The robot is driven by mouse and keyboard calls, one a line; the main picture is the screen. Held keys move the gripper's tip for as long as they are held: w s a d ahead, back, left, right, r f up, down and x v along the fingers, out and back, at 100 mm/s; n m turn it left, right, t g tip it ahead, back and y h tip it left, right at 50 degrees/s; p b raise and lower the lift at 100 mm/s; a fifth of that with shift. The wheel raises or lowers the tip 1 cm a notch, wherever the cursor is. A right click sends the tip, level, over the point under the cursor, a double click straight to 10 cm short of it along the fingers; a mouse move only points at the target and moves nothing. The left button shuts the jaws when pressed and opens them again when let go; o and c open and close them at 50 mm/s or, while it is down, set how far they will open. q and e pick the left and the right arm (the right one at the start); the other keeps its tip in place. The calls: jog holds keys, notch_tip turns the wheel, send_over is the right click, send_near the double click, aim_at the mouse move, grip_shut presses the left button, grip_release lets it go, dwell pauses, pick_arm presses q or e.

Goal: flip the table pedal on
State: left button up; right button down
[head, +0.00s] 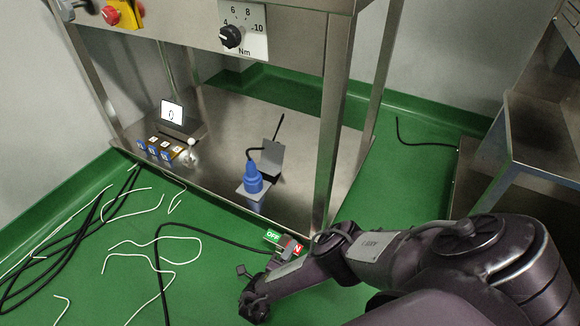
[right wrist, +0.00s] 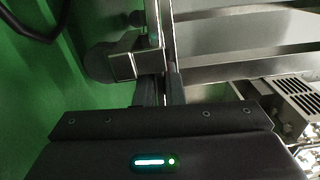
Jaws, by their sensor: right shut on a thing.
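The table pedal shows in the head view as a small switch with a green OFF label (head: 272,236) and a red label (head: 297,248), of which only an N shows. It is low at the front right foot of the steel table. My right arm comes in from the right and covers part of it. My right gripper (right wrist: 162,90) is shut, its two dark fingers close together on a thin upright metal part of the pedal (right wrist: 168,40). A square metal piece with a dark round end (right wrist: 122,62) is just beside the fingers. My left gripper is not in view.
The steel table (head: 225,110) stands over the pedal, its leg (head: 330,130) close to my right arm. A blue plug (head: 253,178) and a small display (head: 172,112) are on its lower shelf. Black and white cables (head: 150,250) lie on the green floor at left.

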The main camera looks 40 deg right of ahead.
jog(key=c, duration=1.5)
grip_release()
jog(key=shift+p+v, duration=0.6)
jog(key=shift+v, duration=3.3)
